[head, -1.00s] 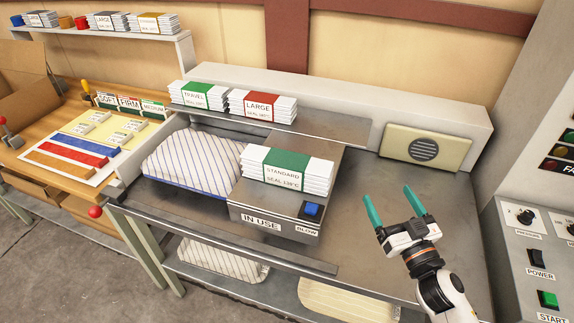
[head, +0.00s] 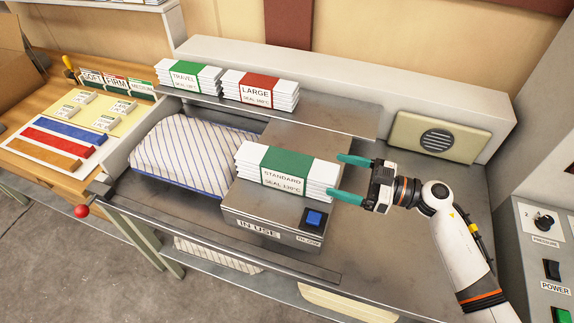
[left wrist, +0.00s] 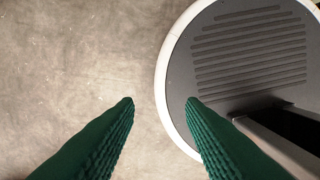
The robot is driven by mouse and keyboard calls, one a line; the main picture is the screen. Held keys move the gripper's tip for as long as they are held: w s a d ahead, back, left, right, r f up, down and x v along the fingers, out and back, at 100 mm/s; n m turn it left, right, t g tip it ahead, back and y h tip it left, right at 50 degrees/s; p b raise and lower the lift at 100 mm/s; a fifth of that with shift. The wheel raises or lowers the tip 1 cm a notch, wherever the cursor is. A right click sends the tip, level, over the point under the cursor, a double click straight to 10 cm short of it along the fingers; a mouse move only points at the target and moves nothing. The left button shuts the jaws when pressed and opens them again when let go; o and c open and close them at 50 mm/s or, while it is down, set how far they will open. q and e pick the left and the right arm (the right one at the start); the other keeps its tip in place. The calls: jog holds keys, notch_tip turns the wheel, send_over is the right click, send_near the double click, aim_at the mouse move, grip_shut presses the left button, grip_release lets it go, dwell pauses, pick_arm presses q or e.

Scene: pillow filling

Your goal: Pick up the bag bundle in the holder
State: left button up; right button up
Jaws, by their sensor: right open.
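The bag bundle (head: 285,170), a white stack with a green band reading STANDARD, lies on the metal holder (head: 262,222) labelled IN USE. My right gripper (head: 341,176) is open at the bundle's right end. One green finger is by its far right corner and the other by its near right corner. I cannot tell whether they touch it. My left gripper (left wrist: 159,101) is seen only in the left wrist view, open and empty above the grey floor.
TRAVEL (head: 188,77) and LARGE (head: 260,89) bundles stand on the shelf (head: 330,117) behind. A striped pillow (head: 180,152) lies left of the holder. A blue button (head: 314,218) is on the holder's front right. The metal table right of the holder is clear.

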aim_at(318, 168)
jog(key=shift+w+a, duration=0.3)
jog(key=shift+a, duration=0.2)
jog(key=shift+w+a, duration=0.15)
jog(key=shift+w, duration=0.05)
jog(key=shift+w+a+r+p, duration=0.1)
jog(key=shift+a+r+p, duration=0.05)
jog(key=shift+a+p, duration=0.75)
jog(key=x, duration=0.2)
jog(key=shift+a, duration=0.3)
jog(key=shift+w+a+f, duration=0.1)
jog(key=shift+a+f, duration=0.1)
jog(key=shift+a, duration=0.1)
jog(key=shift+c, duration=0.4)
pick_arm(q)
jog(key=shift+w+r, duration=1.05)
jog(key=shift+r, duration=0.15)
pick_arm(e)
jog(key=c, duration=1.7)
